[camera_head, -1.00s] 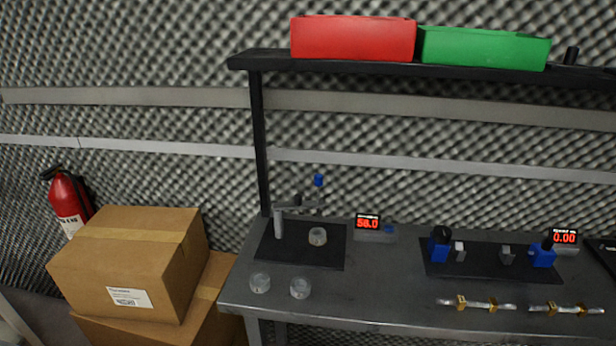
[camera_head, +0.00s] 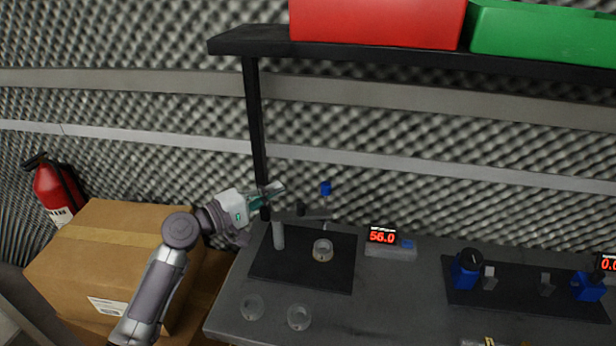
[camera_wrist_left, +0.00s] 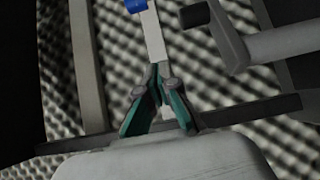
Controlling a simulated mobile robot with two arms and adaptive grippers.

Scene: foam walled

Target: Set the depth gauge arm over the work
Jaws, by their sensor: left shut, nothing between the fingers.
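The depth gauge stands on a black mat. Its grey post (camera_head: 278,236) is upright, and its thin arm (camera_head: 315,217) reaches right near a dark knob (camera_head: 300,209). A blue cap (camera_head: 325,189) shows above the arm's end. The round, ring-like work (camera_head: 322,250) sits on the mat below that end; I cannot tell whether they line up exactly. My left gripper (camera_head: 274,192) is shut and empty, left of the blue cap and above the post. In the left wrist view, its teal fingers (camera_wrist_left: 158,92) point toward a pale stem (camera_wrist_left: 153,38) with the blue cap (camera_wrist_left: 135,5). My right gripper is out of view.
Two clear round pieces (camera_head: 252,307) (camera_head: 299,317) lie in front of the black mat (camera_head: 340,279). A display reading 56.0 (camera_head: 383,236) stands to its right. A shelf post (camera_head: 256,130) rises behind the gripper. Cardboard boxes (camera_head: 75,265) stand at the left.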

